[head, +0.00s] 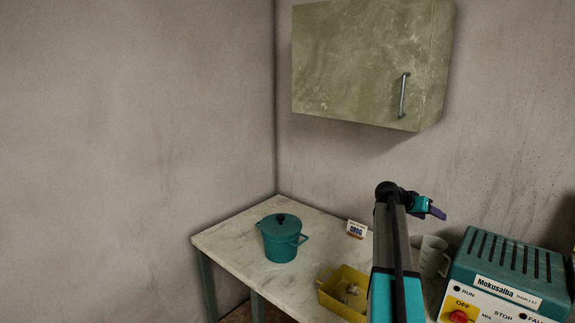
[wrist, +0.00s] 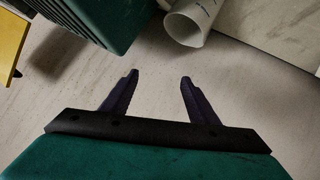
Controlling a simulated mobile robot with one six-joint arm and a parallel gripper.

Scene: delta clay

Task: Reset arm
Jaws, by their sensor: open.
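My gripper (wrist: 158,76) shows in the wrist view with its two dark purple fingers spread apart and nothing between them. In the head view my gripper (head: 440,213) is small, at the end of my arm, above the right part of the table and left of the teal machine. My arm rises from the bottom edge and hides part of the table behind it.
A teal lidded pot (head: 281,240) stands on the table (head: 232,243). A yellow bin (head: 335,298), a small GROG sign (head: 356,229), a white jug (head: 433,256) and a teal Mokusaiba machine (head: 505,270) are also there. A closed green cabinet (head: 350,60) hangs above.

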